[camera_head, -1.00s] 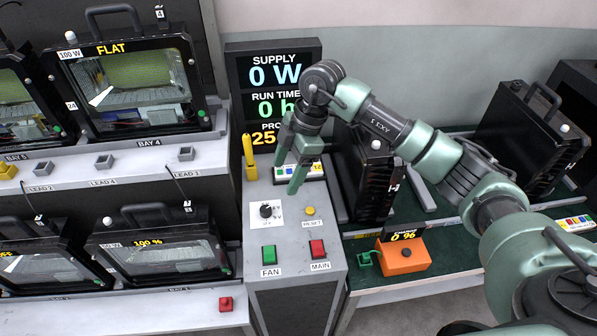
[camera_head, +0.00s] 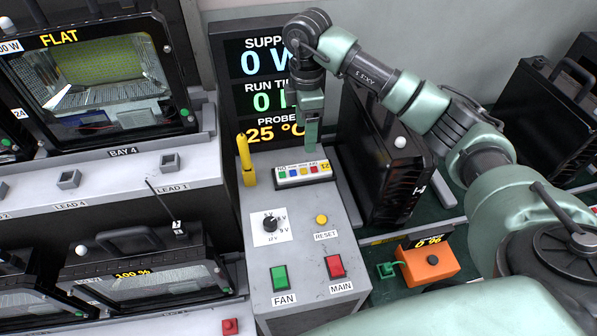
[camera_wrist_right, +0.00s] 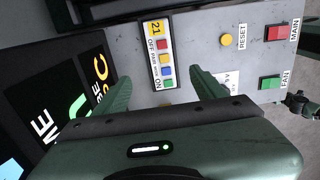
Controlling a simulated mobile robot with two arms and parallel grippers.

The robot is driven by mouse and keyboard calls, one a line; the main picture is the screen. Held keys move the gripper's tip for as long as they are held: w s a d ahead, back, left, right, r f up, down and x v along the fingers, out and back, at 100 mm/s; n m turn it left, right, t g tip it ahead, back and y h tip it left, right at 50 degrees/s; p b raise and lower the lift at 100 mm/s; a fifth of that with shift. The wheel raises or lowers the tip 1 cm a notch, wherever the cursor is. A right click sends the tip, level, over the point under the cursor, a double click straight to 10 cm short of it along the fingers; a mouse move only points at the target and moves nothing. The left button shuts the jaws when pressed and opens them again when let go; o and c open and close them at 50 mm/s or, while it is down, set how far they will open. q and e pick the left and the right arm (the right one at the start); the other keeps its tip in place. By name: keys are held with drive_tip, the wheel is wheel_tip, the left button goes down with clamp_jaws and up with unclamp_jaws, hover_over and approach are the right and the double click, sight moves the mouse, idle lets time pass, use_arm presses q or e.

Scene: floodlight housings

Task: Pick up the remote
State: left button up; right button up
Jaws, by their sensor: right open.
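The remote (camera_head: 303,172) is a small white bar with a row of coloured buttons and a yellow end marked 21. It lies on the grey control console (camera_head: 300,255), below the display. My right gripper (camera_head: 312,138) hangs with fingers downward, just behind and above the remote in the head view. In the right wrist view the remote (camera_wrist_right: 160,55) lies beyond and between the two spread fingers of the open right gripper (camera_wrist_right: 160,85). Nothing is between the fingers. My left gripper is not in view.
A yellow probe (camera_head: 246,160) stands left of the remote. The display panel (camera_head: 270,85) rises behind. A black floodlight housing (camera_head: 395,165) stands close on the right. A knob (camera_head: 270,222), yellow reset button (camera_head: 321,219), green fan switch (camera_head: 280,278) and red main switch (camera_head: 335,266) lie in front.

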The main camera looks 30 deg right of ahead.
drive_tip(key=b, duration=0.4)
hover_over(304, 168)
wheel_tip(304, 168, down, 5)
drive_tip(key=shift+d+r, duration=0.1)
drive_tip(key=shift+r, duration=0.1)
drive_tip(key=shift+f, duration=0.7)
wheel_tip(304, 168, down, 6)
drive_tip(key=shift+s+f+p, duration=0.1)
drive_tip(key=shift+f+p, duration=0.05)
drive_tip(key=shift+p, duration=1)
drive_tip(key=shift+f, duration=0.25)
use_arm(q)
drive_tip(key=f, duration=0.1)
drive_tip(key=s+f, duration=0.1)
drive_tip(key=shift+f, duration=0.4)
use_arm(e)
drive_tip(key=c, duration=1.5)
drive_tip(key=shift+r, duration=0.15)
drive_tip(key=shift+c, duration=0.2)
